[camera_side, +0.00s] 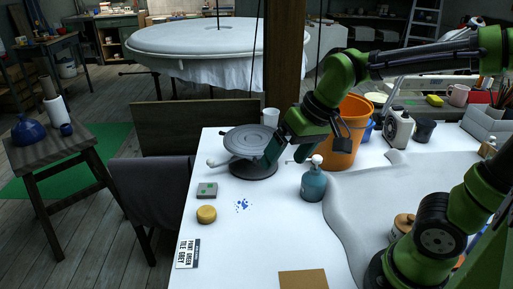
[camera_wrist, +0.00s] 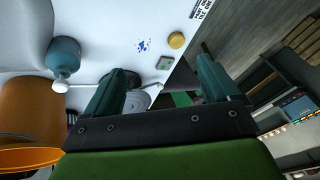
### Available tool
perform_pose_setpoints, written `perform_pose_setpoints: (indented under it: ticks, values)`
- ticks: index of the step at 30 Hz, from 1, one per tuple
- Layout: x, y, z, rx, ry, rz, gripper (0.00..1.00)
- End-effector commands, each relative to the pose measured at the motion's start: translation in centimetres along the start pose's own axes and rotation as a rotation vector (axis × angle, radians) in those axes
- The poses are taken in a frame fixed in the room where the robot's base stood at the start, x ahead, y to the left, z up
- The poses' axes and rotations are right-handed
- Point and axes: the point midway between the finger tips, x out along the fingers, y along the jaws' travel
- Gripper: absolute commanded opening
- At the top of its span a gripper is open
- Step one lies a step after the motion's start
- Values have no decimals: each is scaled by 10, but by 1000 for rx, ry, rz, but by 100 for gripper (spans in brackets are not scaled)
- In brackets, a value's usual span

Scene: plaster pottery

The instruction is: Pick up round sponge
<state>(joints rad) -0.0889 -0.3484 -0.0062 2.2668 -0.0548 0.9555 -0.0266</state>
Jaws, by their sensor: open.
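The round sponge (camera_side: 206,214) is a small yellow-tan disc lying flat on the white table, near its left edge. It also shows in the wrist view (camera_wrist: 176,40), beyond the fingertips. My gripper (camera_side: 287,158) is above the table by the turntable, to the right of and farther back than the sponge. In the wrist view my gripper (camera_wrist: 165,68) has its two dark teal fingers spread wide with nothing held between them. The gripper is well apart from the sponge, and the sponge is fully visible.
A grey-green block (camera_side: 207,190) lies just behind the sponge, with blue specks (camera_side: 242,205) to the right. A label card (camera_side: 188,253) lies in front. The turntable (camera_side: 252,140), teal bottle (camera_side: 314,184) and orange bucket (camera_side: 350,130) stand near my gripper. The white tabletop (camera_side: 240,245) is mostly clear around the sponge.

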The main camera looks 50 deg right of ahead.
Motion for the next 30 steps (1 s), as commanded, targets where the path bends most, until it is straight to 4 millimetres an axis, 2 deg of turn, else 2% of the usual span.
perform_pose_setpoints:
  ticks: [3, 9, 15, 18, 21, 24, 26, 30]
  values:
    - [26, -18, -32, -74, -93, 37, 89]
    - [80, -46, -77, -215, -228, 97, 89]
    - [145, -70, -111, -370, -347, 154, 89]
    - [168, -79, -124, -438, -386, 175, 89]
    - [174, -86, -137, -487, -397, 185, 89]
    - [162, -91, -148, -521, -385, 183, 89]
    - [163, -89, -145, -536, -403, 184, 89]
    - [180, -83, -137, -544, -413, 181, 89]
